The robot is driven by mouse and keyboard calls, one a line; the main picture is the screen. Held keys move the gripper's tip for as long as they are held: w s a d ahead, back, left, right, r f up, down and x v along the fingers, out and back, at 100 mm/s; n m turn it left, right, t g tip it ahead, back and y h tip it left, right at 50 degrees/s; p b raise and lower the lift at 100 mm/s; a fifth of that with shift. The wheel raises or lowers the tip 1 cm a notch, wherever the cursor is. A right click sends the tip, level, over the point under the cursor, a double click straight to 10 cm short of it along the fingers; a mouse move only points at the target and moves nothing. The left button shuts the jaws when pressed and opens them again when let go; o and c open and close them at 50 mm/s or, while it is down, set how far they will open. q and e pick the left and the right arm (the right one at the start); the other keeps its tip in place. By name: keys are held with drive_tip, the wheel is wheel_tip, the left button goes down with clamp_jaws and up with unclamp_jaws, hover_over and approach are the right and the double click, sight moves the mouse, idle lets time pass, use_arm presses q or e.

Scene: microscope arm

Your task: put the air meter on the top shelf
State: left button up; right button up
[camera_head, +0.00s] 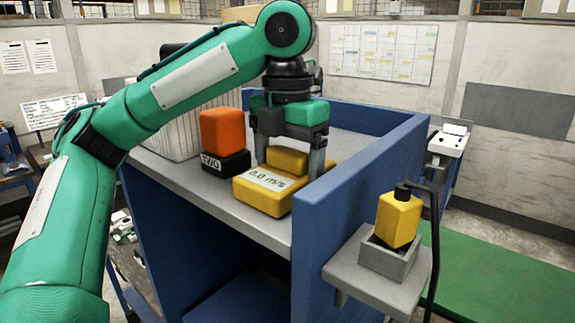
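The air meter (264,194) is a yellow block with a white "0.0 m/s" label and a raised yellow part (287,160) at its back. It appears to rest flat on the grey top shelf (215,199) of a blue unit. My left gripper (290,163) points down over it, with one finger on each side of the raised part. Whether the fingers press on it or only flank it cannot be told. My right gripper is not in view.
An orange block on a black "TWO" base (224,138) stands just left of the meter. The blue side wall (345,185) rises close on the right. A yellow cabled device (398,220) sits in a grey holder on a side bracket (368,282). A pale ribbed box stands behind.

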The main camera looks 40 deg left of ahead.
sight(288, 151)
use_arm(q)
drive_tip(key=shift+s+d, duration=0.1)
drive_tip(key=o, duration=1.1)
drive_tip(key=shift+f, duration=0.15)
drive_tip(key=shift+c, duration=0.2)
drive_tip(key=shift+r, duration=6.15)
